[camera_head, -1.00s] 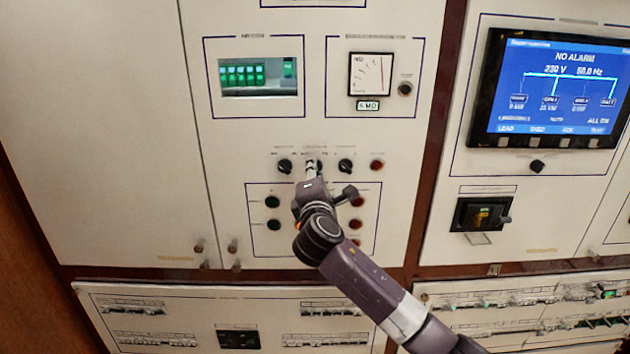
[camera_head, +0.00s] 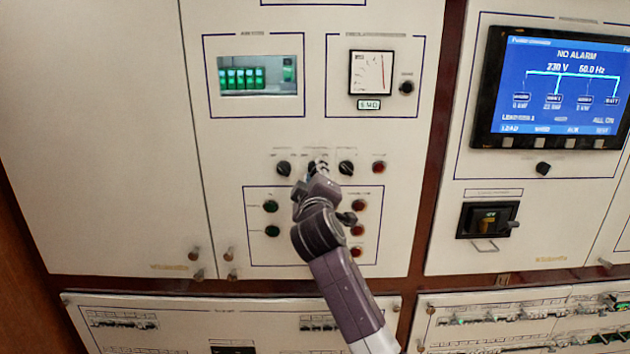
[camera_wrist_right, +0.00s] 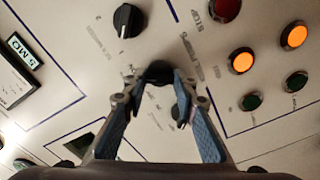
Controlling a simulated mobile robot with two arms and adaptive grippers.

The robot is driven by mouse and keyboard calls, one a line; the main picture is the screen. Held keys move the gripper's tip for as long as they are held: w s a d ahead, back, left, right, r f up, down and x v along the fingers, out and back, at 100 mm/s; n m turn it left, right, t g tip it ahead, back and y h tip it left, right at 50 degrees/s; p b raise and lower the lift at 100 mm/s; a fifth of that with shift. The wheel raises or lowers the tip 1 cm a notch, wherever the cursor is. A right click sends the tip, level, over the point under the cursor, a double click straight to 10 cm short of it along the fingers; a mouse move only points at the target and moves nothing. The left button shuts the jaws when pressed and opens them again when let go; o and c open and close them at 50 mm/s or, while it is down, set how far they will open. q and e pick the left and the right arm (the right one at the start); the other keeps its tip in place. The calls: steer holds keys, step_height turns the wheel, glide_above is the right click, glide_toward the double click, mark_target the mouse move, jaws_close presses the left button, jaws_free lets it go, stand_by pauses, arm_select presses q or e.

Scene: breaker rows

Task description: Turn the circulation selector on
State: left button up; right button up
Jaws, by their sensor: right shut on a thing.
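Three black selector knobs sit in a row on the white cabinet panel. The middle one, which I take to be the circulation selector (camera_wrist_right: 160,72), is between the fingertips of my right gripper (camera_head: 318,166). In the head view that gripper mostly covers it. In the right wrist view my gripper (camera_wrist_right: 158,88) is closed on the knob, with a blue-padded finger on either side. The pointer of this knob is hidden, so I cannot tell its setting. The labels above are too blurred to read. My left gripper is not in view.
Beside it are the left knob (camera_head: 284,168), the right knob (camera_head: 346,168) and a red button (camera_head: 378,167). Below, red and green buttons sit in a framed box, partly behind my right arm. A gauge (camera_head: 371,73) and a blue screen (camera_head: 550,90) are higher up.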

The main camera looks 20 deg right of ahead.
steer(key=shift+f+m+b, duration=0.1)
steer(key=shift+m+b, duration=0.35)
steer(key=shift+m, duration=0.75)
steer(key=o, duration=1.2)
steer(key=shift+c, duration=0.2)
steer(key=v, duration=1.2)
